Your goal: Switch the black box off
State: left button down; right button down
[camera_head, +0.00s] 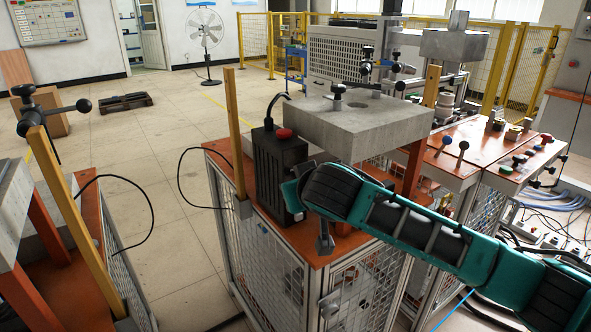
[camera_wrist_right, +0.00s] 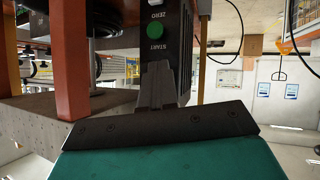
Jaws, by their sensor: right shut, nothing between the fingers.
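The black box (camera_head: 277,168) stands upright on an orange-topped bench, with a red button (camera_head: 284,133) on its top. In the right wrist view the black box (camera_wrist_right: 181,45) shows a green button (camera_wrist_right: 155,30) marked START, with the label ZERO near it; this view looks upside down. My left gripper is not in view.
Another orange bench with control knobs (camera_head: 462,146) is at the right.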

jog(key=shift+w+d+r, duration=0.1)
dwell(0.9)
jog(key=shift+r+p, duration=0.7)
jog(key=shift+p, duration=0.25)
